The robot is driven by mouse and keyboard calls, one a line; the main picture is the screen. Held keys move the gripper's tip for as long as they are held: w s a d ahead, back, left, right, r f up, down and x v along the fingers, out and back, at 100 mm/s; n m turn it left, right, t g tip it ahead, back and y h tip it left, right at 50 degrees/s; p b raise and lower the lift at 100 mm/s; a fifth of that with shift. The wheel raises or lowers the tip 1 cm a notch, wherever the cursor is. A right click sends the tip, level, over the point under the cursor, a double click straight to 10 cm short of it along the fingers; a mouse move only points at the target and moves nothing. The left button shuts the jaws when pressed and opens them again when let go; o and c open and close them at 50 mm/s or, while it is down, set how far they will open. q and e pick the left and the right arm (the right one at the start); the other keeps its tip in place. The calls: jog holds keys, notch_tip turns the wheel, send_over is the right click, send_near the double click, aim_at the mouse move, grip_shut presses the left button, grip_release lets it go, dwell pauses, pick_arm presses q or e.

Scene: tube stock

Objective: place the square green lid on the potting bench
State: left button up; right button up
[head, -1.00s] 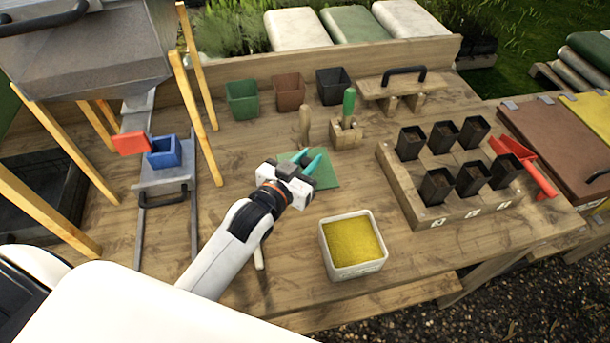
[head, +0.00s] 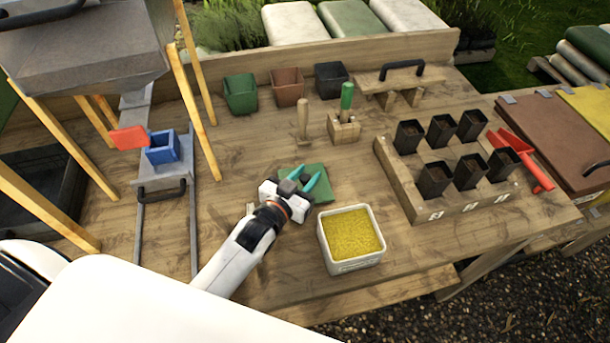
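The square green lid (head: 318,194) is in the middle of the potting bench (head: 225,150), behind and left of the white square tub of yellow material (head: 323,245). My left gripper (head: 310,176) is over the lid, its teal fingers pointing away from me. The fingers are a little apart and appear shut on a part of the lid between them. The gripper hides the lid's near left side. The lid looks flat and very low over the bench top; I cannot tell whether it touches. My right gripper is not in view.
Behind the lid stand a wooden dibber (head: 302,122) and a wooden block with a green-handled tool (head: 346,97). A wooden rack (head: 408,195) with several black pots is at the right. A metal stand with a blue box (head: 160,148) is at the left. Bare bench lies left of the lid.

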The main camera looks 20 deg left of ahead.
pick_arm(q)
jog(key=shift+o, duration=1.3)
jog(key=shift+r, duration=0.25)
jog(key=b+v, duration=0.1)
jog(key=v, duration=1)
jog(key=shift+s+a+f+b, duration=0.1)
jog(key=shift+s+b, duration=0.2)
jog(key=shift+s, duration=0.2)
jog(key=shift+a, duration=0.15)
